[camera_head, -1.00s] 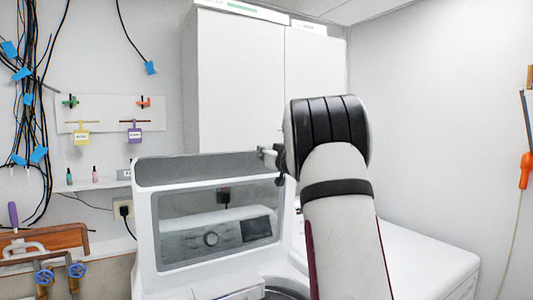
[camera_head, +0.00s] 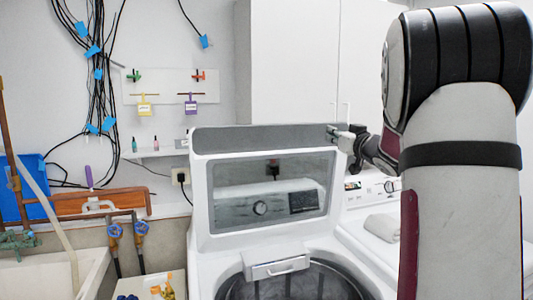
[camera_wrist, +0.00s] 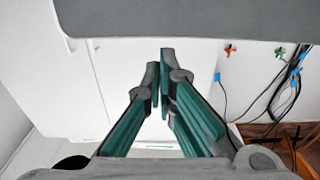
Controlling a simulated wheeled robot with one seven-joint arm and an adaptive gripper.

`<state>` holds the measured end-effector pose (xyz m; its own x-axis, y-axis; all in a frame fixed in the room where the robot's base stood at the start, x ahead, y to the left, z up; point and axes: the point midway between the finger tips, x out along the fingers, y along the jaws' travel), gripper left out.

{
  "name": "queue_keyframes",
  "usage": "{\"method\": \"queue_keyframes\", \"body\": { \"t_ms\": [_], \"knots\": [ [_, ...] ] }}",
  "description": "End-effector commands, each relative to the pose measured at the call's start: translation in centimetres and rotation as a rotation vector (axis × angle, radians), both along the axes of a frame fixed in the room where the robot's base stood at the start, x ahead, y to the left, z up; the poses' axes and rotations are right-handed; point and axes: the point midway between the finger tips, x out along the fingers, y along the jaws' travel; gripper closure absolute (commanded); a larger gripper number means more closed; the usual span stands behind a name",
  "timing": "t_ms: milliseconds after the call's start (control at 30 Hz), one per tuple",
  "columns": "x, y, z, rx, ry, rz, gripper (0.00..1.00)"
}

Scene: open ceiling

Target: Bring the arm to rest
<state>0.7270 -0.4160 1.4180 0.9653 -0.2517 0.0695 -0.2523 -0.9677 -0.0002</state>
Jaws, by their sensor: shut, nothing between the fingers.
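My arm rises large at the right of the head view and covers part of the white cabinet and the machine beside the washer. My gripper (camera_head: 335,134) points left at the top right corner of the raised washer lid (camera_head: 262,138). I cannot tell from this view whether it touches the lid. In the wrist view my gripper (camera_wrist: 161,85) shows green-padded fingers, closed together with nothing between them. The grey lid edge (camera_wrist: 200,18) crosses the top of that view, with the white cabinet (camera_wrist: 120,75) behind the fingers.
The washer drum (camera_head: 295,284) is open below the lid. A rolled white towel (camera_head: 383,227) lies on the machine to the right. A sink (camera_head: 55,275), a blue bin (camera_head: 25,188) and hanging cables (camera_head: 97,70) are at left.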

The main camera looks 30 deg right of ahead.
Motion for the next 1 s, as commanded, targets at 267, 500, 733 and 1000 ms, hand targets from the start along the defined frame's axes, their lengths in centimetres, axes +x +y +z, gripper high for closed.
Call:
{"method": "queue_keyframes", "body": {
  "t_ms": [267, 500, 733, 1000],
  "knots": [
    [0.1, 0.7, 0.5, 0.0, 0.004, -0.016, 1.0],
    [-0.8, 7.4, 1.9, 0.033, 0.112, -0.145, 1.0],
    [-5.6, 17.9, -1.6, 0.116, 0.373, -0.188, 1.0],
    [-15.8, 31.3, -9.3, 0.172, 0.771, -0.043, 1.0]
  ]
}}
